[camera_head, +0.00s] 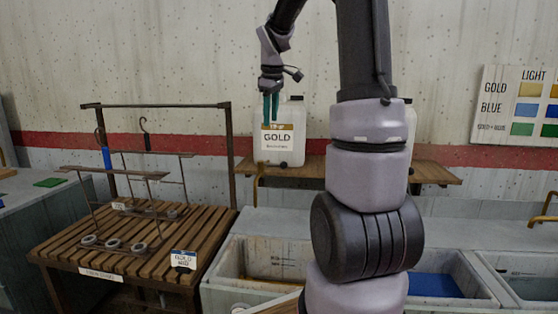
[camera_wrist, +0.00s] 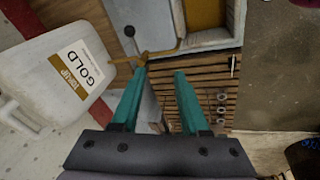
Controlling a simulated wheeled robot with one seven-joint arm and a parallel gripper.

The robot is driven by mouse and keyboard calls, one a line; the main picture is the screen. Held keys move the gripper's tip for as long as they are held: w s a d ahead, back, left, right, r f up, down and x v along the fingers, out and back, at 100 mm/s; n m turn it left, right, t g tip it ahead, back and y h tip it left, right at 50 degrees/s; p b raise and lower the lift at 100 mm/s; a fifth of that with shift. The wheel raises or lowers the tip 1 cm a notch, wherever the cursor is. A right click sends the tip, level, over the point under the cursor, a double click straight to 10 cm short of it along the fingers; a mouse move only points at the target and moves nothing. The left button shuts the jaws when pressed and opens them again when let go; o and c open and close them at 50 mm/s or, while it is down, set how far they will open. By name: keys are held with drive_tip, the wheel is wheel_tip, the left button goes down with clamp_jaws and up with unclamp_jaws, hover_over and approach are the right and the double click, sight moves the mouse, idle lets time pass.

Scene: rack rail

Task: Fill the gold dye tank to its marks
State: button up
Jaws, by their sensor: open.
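The gold jug (camera_head: 282,150), a white container labelled GOLD, stands on a wooden wall shelf; it also shows at the left of the wrist view (camera_wrist: 60,80). A brass spout (camera_head: 259,178) comes out below it. My gripper (camera_wrist: 158,73) has teal fingers, apart and empty. In the head view my gripper (camera_head: 270,108) hangs at the jug's front. The gold tank (camera_head: 225,270) is below; gold liquid (camera_wrist: 205,12) shows inside. Its marks are not readable.
A slatted wooden table (camera_head: 160,235) with metal hanger frames and weights stands at the left. A blue tank (camera_head: 435,285) is at the right, partly behind my arm. A colour chart (camera_head: 520,105) hangs on the wall. My arm hides part of the shelf (camera_head: 435,172).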

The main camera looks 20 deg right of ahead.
sight(279, 165)
drive_tip(key=w+d+f+n+g, duration=0.1)
drive_tip(key=w+d+f+n, duration=0.3)
drive_tip(key=w+d+f, duration=0.35)
drive_tip(key=x, duration=0.7)
drive_tip(key=a+x, duration=0.1)
drive_tip(key=x, duration=0.3)
drive_tip(key=shift+w+r, duration=0.1)
drive_tip(key=shift+w, duration=0.2)
clamp_jaws()
